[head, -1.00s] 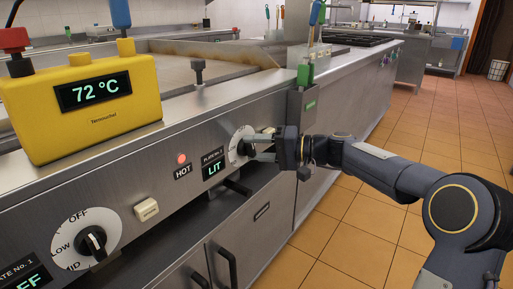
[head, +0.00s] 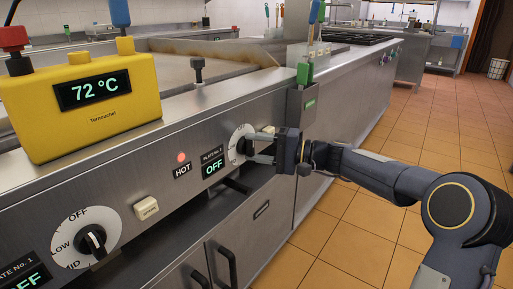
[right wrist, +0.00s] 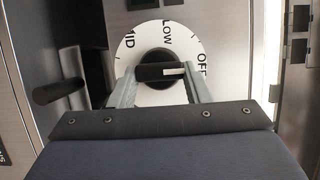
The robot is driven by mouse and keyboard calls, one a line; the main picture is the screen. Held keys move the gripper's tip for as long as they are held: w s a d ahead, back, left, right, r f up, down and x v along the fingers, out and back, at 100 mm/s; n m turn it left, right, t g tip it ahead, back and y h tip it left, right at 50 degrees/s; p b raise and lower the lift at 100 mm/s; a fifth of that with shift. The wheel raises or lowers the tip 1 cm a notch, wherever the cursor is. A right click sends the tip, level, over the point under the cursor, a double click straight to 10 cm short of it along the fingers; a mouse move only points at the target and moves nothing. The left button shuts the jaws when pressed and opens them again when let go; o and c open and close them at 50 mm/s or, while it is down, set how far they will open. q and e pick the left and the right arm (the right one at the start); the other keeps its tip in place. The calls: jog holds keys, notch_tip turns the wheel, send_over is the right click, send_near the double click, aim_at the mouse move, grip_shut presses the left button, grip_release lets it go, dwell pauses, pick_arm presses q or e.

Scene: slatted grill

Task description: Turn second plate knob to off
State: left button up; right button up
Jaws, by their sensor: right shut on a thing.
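The second plate knob (right wrist: 160,72) is a black bar knob on a white dial (right wrist: 190,42) marked MID, LOW and OFF. In the right wrist view its white pointer mark is toward the OFF side. My right gripper (right wrist: 160,80) is shut on the knob, one finger on each end of the bar. In the head view the right gripper (head: 258,150) reaches the dial (head: 236,141) from the right and hides part of it. The plate No. 2 display (head: 212,168) reads OFF. My left gripper does not show.
A red lamp (head: 181,157) glows above a HOT label. The first plate knob (head: 92,240) sits lower left. A yellow thermometer unit (head: 90,110) reading 72 °C stands on the grill edge. A dark handle bar (right wrist: 58,90) projects beside the dial. Tiled floor lies open to the right.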

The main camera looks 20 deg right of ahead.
jog(key=o, duration=1)
jog(key=p+v, duration=0.2)
jog(key=v, duration=0.5)
jog(key=shift+s+d, duration=0.2)
jog(key=shift+d, duration=0.15)
